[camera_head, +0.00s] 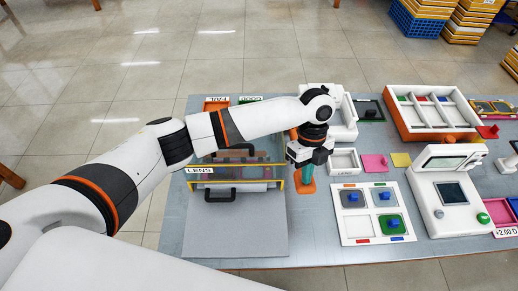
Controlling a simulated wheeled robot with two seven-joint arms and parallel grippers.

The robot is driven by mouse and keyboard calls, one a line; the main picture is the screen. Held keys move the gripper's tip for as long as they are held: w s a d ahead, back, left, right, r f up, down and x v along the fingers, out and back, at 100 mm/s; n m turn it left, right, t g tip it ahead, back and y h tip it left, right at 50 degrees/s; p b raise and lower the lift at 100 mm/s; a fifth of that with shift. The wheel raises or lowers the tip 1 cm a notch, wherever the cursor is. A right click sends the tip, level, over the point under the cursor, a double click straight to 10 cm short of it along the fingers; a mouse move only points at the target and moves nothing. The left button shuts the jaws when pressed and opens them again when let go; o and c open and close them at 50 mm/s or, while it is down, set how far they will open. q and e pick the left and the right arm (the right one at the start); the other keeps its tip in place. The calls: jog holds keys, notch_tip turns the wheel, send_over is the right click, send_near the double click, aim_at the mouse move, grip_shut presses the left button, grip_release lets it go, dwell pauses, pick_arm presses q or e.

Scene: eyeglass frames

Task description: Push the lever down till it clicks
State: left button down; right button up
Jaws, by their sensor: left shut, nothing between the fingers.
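My left arm reaches across from the left, and my left gripper (308,164) points down, shut and empty. Directly below it stands a narrow teal post on an orange base (306,187); whether they touch I cannot tell. An orange piece (293,134) shows just left of the gripper, partly hidden by my wrist. Which of these is the lever I cannot tell. A white device (346,116) stands behind my wrist, partly covered by it. My right gripper is not in view.
To the right are a white panel with blue knobs (345,228), a white machine with a screen (424,199) and an orange compartment tray (391,119).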

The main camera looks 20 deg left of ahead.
pick_arm(q)
jog(key=shift+p+v, duration=1.7)
jog(key=shift+v, duration=0.8)
jog(key=shift+s+f, duration=0.1)
